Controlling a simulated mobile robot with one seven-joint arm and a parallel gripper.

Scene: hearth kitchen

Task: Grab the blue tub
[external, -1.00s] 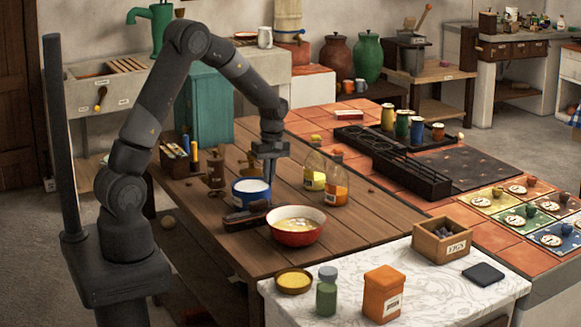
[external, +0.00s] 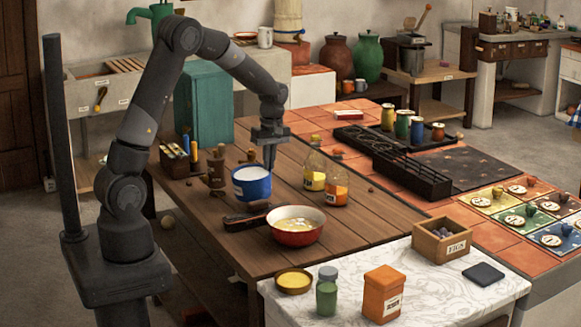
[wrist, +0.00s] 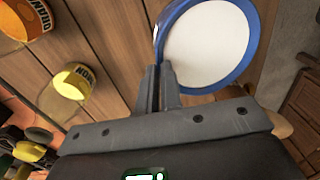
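The blue tub (external: 252,186) has white contents and a pale label, and it appears raised a little above the wooden table. My gripper (external: 268,162) is at the tub's right rim, pointing down. In the wrist view, the two fingers (wrist: 163,85) are close together with the tub's blue rim (wrist: 160,32) running between them, so the gripper looks shut on the tub wall. The tub looks roughly upright; its underside is hidden.
A red bowl (external: 296,238) and a dark brown-handled item (external: 240,220) lie in front of the tub. Labelled bottles (external: 335,188) stand to its right. A brown mill (external: 216,172) and a tool caddy (external: 178,165) stand to its left.

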